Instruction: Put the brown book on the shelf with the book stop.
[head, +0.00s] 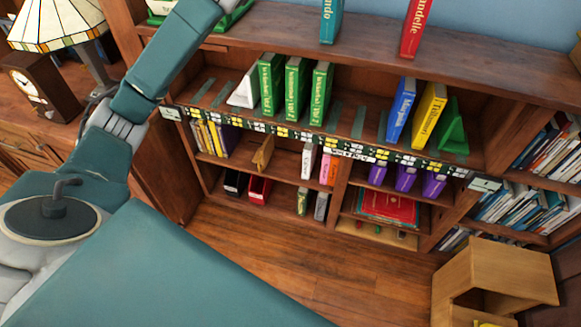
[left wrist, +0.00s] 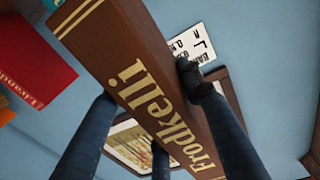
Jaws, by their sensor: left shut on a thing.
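The brown book (left wrist: 140,75), lettered "Frodkelli", fills the middle of the left wrist view. My left gripper (left wrist: 152,98) is shut on it, with dark fingers on both sides, and holds it tilted in the picture. Neither the book nor this gripper shows in the head view, where my left arm runs out at the top edge. In the head view, a green wedge-shaped book stop (head: 453,130) stands at the right of the upper open shelf (head: 345,125). A white wedge (head: 244,91) stands left of the green books there. My right gripper is not in view.
Several green books (head: 296,88) stand on that shelf, with a blue book (head: 400,108) and a yellow book (head: 429,115) farther right; a gap lies between. The bookcase top holds a teal book (head: 331,20) and a red book (head: 414,28). A lamp (head: 58,25) stands left.

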